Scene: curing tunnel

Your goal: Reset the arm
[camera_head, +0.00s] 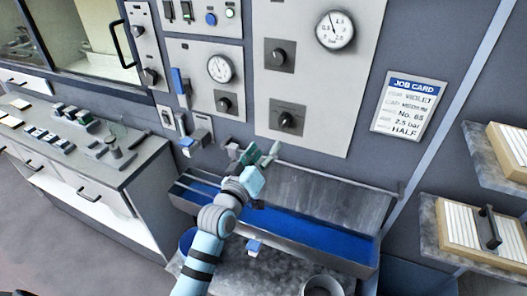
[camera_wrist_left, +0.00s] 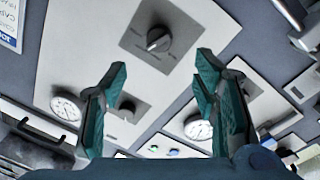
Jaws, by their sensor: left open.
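My left arm reaches up from the bottom of the head view. Its gripper (camera_head: 262,156) is in front of the grey wall panel, above the blue-lined trough. In the left wrist view the two green fingers of this gripper (camera_wrist_left: 165,105) stand wide apart with nothing between them. Beyond them is the control panel (camera_wrist_left: 85,55) with a black knob (camera_wrist_left: 158,40) and round gauges. The fingers look apart from the panel, though the exact distance is hard to tell. My right gripper does not show in either view.
The trough (camera_head: 320,232) lies below the gripper. A counter (camera_head: 130,165) with small items is at left. Shelves with ribbed trays (camera_head: 462,232) are at right. A job card (camera_head: 409,105) hangs on the wall. A round container (camera_head: 322,286) stands at the bottom.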

